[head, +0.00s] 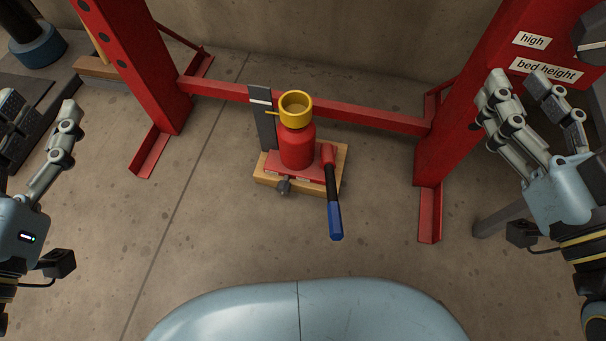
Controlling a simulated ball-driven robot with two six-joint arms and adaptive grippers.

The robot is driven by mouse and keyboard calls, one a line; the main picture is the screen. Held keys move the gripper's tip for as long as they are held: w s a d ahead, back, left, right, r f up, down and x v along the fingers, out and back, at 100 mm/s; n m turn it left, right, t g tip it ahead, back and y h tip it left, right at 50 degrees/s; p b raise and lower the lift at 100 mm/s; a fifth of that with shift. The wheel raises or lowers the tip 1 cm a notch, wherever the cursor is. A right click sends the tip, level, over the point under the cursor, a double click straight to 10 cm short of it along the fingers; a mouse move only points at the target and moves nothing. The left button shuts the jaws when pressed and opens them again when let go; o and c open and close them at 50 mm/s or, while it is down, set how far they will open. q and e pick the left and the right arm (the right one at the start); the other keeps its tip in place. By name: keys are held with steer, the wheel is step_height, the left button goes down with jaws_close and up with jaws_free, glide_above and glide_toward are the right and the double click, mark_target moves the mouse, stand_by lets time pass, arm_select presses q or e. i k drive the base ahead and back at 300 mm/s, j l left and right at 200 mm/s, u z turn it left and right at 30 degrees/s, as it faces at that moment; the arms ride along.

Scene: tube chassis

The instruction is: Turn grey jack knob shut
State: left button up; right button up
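The grey jack knob (284,186) is a small grey knob low on the front of a red bottle jack (297,148). The jack stands upright on a wooden board (264,185), with a yellow ring-shaped top (296,109). A lever with a blue grip (335,220) slants down from the jack's right side. My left gripper (40,113) is at the far left, apart from the jack, its fingers spread with nothing between them. My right gripper (530,92) is at the right, in front of the red post, also with spread fingers and empty. Whether the knob is turned shut cannot be told.
A red press frame has posts at left (138,75) and right (452,130), joined by a low crossbar (375,119) behind the jack. A grey upright plate (263,125) stands left of the jack. The right post carries labels "high" and "bed height" (546,71). The concrete floor in front is clear.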

mark_target(283, 187)
steer(key=i+j+z, duration=0.1)
steer(key=j+z, duration=0.25)
steer(key=j, duration=0.55)
steer(key=j+z, duration=0.4)
steer(key=j, duration=0.95)
